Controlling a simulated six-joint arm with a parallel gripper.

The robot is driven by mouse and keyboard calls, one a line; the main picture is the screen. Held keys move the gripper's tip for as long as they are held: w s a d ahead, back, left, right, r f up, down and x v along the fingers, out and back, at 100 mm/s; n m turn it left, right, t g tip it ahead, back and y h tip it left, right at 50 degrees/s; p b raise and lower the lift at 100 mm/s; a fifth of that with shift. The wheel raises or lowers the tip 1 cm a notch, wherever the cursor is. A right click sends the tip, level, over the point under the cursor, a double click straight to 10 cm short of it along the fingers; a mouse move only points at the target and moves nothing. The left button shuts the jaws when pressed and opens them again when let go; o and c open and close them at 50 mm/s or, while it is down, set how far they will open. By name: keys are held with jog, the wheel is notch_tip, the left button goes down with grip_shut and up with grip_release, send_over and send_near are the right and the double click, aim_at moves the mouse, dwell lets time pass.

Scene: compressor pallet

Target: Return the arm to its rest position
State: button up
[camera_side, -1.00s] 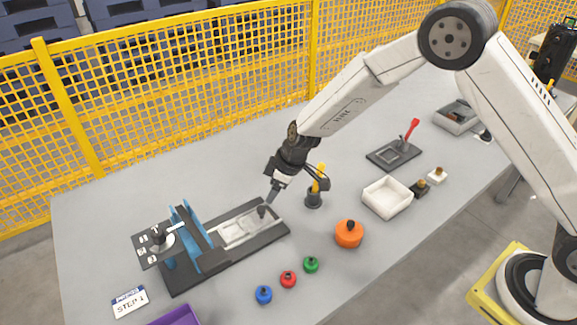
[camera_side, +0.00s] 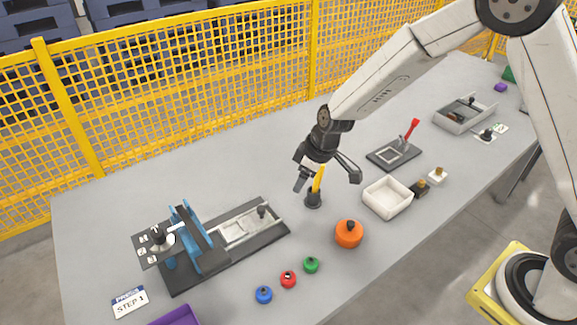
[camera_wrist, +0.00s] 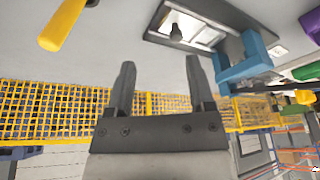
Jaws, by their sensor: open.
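My gripper (camera_side: 328,181) hangs above the table around the middle, in front of my white arm. Its two fingers are spread apart with nothing between them. In the wrist view the two dark fingers (camera_wrist: 158,85) are also apart and empty. A yellow-handled tool (camera_side: 318,180) stands upright in a dark round holder, right by the gripper in the picture; whether they touch I cannot tell. Its yellow handle also shows at the upper left of the wrist view (camera_wrist: 62,25).
A dark fixture with a blue clamp (camera_side: 190,235) stands left. Blue, red and green knobbed pieces (camera_side: 288,279) and an orange one (camera_side: 349,234) lie in front. A white tray (camera_side: 387,198) and a red-handled plate (camera_side: 394,154) are right. A yellow mesh fence (camera_side: 210,85) runs behind.

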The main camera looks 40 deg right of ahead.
jog(key=s+d+r+m, duration=0.2)
jog(key=s+d, duration=0.1)
jog(key=s, duration=0.3)
jog(key=s+d+r+m+h, duration=0.1)
jog(key=s+d+m, duration=0.1)
jog(key=s+d, duration=0.2)
jog(key=s+d+r+m+h, duration=0.1)
jog(key=s+d+r+m, duration=0.1)
jog(key=s, duration=0.6)
jog(key=shift+s+d+r+m, duration=0.3)
jog(key=shift+s+d, duration=0.1)
jog(key=shift+d, duration=0.4)
